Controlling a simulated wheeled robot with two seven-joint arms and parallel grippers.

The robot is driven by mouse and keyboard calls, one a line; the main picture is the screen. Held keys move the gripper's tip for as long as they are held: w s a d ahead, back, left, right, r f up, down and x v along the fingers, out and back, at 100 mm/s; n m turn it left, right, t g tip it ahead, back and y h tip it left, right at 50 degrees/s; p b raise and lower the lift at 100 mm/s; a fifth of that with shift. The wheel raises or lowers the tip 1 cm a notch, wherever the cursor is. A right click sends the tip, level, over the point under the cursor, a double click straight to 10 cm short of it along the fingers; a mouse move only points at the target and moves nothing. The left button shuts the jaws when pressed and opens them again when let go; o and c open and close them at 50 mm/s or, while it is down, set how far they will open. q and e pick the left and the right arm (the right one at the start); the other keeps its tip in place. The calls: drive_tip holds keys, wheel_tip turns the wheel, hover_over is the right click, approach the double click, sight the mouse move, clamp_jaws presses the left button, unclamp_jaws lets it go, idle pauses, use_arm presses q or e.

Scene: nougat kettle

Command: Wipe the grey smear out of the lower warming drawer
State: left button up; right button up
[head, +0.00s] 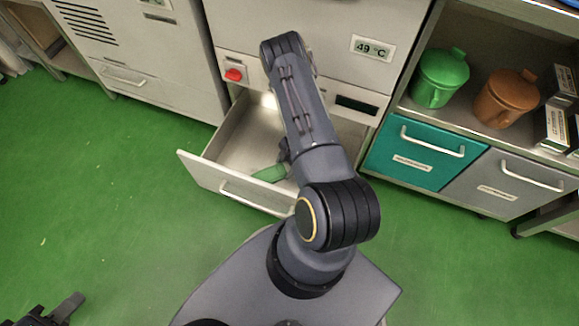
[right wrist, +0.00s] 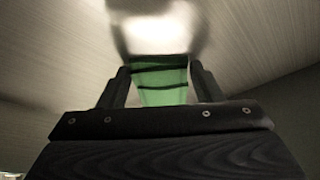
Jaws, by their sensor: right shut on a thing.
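The lower warming drawer (head: 237,190) is pulled out below the steel cabinet, and its pale metal inside shows. My right arm reaches over it and covers its right part. In the right wrist view my right gripper (right wrist: 160,78) is shut on a green cloth or pad (right wrist: 163,92) with dark bands across it. The green piece also shows low in the drawer near its front wall (head: 270,173); I cannot tell whether it touches the floor. I cannot make out the grey smear. My left gripper (head: 52,311) is open and empty at the bottom left corner, over the green floor.
The cabinet has a red switch (head: 235,74) and a 49 °C display (head: 373,48). On the right, a shelf holds a green pot (head: 440,77) and a brown pot (head: 506,97), above shut teal (head: 420,158) and grey (head: 505,186) drawers. The floor at left is clear.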

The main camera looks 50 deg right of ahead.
sight(259, 163)
drive_tip(key=shift+w+a, duration=0.25)
drive_tip(key=shift+w, duration=0.3)
drive_tip(key=shift+w+a, duration=0.2)
drive_tip(key=shift+w, duration=0.35)
drive_tip(key=shift+w+a+f+b, duration=0.15)
drive_tip(key=shift+w+a, duration=0.15)
drive_tip(key=shift+w, duration=0.35)
drive_tip(key=shift+w+a+r+b, duration=0.15)
drive_tip(key=shift+w+a, duration=0.1)
drive_tip(key=shift+w, duration=0.35)
drive_tip(key=shift+w+a, duration=0.25)
drive_tip(key=shift+w, duration=0.35)
drive_tip(key=shift+w+a, duration=0.25)
drive_tip(key=shift+w, duration=0.4)
drive_tip(key=shift+w+a, duration=0.25)
drive_tip(key=shift+w, duration=0.35)
wheel_tip(259, 163, up, 6)
drive_tip(key=p, duration=0.4)
wheel_tip(259, 163, up, 3)
drive_tip(key=p, duration=0.3)
